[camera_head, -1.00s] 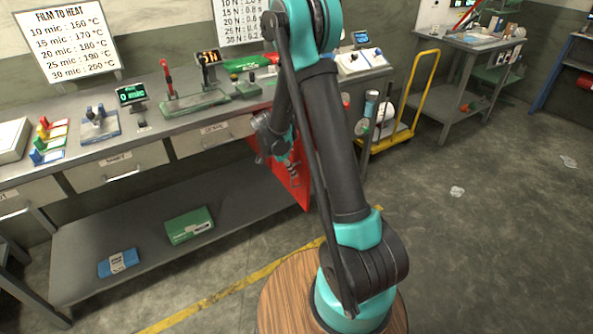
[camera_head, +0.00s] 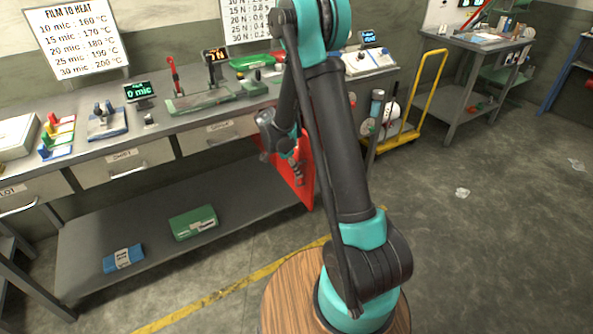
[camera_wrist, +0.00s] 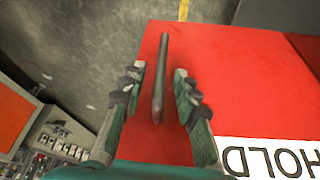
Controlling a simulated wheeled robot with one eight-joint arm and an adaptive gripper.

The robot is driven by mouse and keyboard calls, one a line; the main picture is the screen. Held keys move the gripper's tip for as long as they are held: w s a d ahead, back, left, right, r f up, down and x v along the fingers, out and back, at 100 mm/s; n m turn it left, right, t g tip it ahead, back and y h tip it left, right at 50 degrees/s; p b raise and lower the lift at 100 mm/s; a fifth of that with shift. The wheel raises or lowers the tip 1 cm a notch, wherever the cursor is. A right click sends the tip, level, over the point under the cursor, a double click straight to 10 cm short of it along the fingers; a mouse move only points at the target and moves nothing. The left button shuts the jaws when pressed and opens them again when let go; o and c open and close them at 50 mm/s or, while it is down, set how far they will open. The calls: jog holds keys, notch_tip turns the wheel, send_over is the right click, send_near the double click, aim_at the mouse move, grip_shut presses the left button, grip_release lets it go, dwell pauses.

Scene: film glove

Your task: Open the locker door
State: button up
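The red locker door (camera_head: 306,185) shows in the head view below the bench's right part, partly hidden by my arm. My gripper (camera_wrist: 158,84) is open, one finger on each side of the handle in the picture, with gaps on both sides. Whether the fingertips reach the handle's depth is unclear. In the head view my gripper (camera_head: 297,170) is in front of the red door.
A grey workbench (camera_head: 90,158) with drawers and a lower shelf stands behind at left. A green box (camera_head: 193,222) and a blue pack (camera_head: 123,258) lie on the shelf. A yellow trolley (camera_head: 430,95) stands to the right. The floor at right is mostly clear.

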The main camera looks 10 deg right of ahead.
jog(key=v, duration=1.1)
jog(key=shift+r, duration=0.25)
jog(key=s+d+n+t+y, duration=0.1)
jog(key=s+d+n, duration=0.3)
jog(key=s+n, duration=0.4)
jog(key=s+d+n+t+y, duration=0.2)
jog(key=s+n, duration=0.6)
jog(key=s, duration=0.9)
jog(key=d+y, duration=0.1)
jog(key=d, duration=0.1)
jog(key=shift+d+f+t+y, duration=0.25)
jog(key=shift+d+t+y, duration=0.05)
jog(key=shift+d, duration=0.1)
